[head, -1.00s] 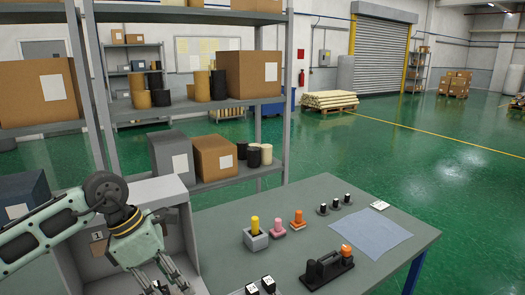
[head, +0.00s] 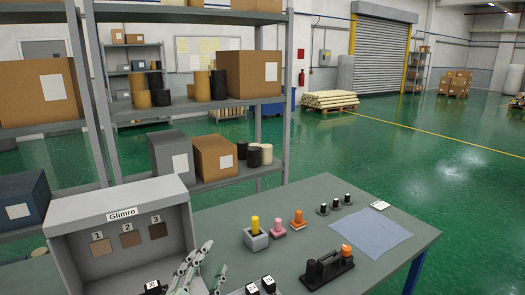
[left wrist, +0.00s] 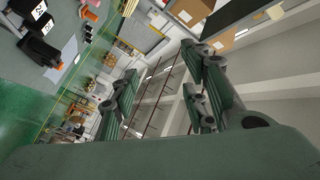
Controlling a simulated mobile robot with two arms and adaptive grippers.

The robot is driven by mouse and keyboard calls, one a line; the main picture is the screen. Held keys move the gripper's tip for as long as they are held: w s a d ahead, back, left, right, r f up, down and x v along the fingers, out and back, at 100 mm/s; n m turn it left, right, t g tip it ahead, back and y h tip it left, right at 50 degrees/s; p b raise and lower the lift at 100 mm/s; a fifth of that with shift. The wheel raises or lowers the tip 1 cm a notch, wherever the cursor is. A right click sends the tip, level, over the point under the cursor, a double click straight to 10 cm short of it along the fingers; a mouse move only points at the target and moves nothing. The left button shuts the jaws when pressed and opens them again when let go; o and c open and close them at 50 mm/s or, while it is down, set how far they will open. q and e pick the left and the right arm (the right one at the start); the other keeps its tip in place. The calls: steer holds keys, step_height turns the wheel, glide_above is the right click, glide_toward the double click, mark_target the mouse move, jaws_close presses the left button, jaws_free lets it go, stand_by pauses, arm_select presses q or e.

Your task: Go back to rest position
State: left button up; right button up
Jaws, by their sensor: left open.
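My left gripper (head: 214,258) is at the bottom of the head view, in front of the right side of the grey "Glimro" box (head: 72,245). Its fingers point up and stand apart, with nothing seen between them. In the left wrist view the two fingers (left wrist: 160,65) are also spread and empty. My left arm is mostly below the head view's lower edge. My right gripper is in neither view.
The table (head: 330,212) bears a yellow-topped piece in a grey holder (head: 256,240), pink (head: 278,229) and orange (head: 298,220) pieces, a blue cloth (head: 372,236) and a black holder (head: 322,270). Shelves (head: 215,103) with boxes stand behind. Green floor at right is open.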

arm_select(q)
steer(key=s+a+f+n+g+y, duration=0.25)
steer(key=s+a+f+g, duration=0.2)
steer(key=f, duration=0.35)
steer(key=s+a+f+n+g+y, duration=0.25)
steer(key=s+f+n, duration=0.2)
steer(key=f, duration=0.35)
steer(key=s+a+f+n+g, duration=0.1)
steer(key=s+f+g, duration=0.2)
steer(key=s, duration=0.4)
steer(key=s+f+n+g+h, duration=0.1)
steer(key=s+f+g, duration=0.1)
steer(key=s+f, duration=0.3)
steer(key=s+a+f+n+g, duration=0.1)
steer(key=s+f+g, duration=0.15)
steer(key=s, duration=0.55)
step_height(320, 180, down, 30)
steer(key=g+b, duration=0.1)
steer(key=b, duration=0.4)
steer(key=s+a+f+g+b, duration=0.1)
steer(key=s+f+b, duration=0.1)
steer(key=s+f, duration=0.7)
steer(key=s+a+f+b, duration=0.2)
steer(key=s+f+b, duration=0.1)
steer(key=s+f, duration=0.6)
step_height(320, 180, down, 4)
steer(key=shift+f+g, duration=0.15)
steer(key=shift+g, duration=0.2)
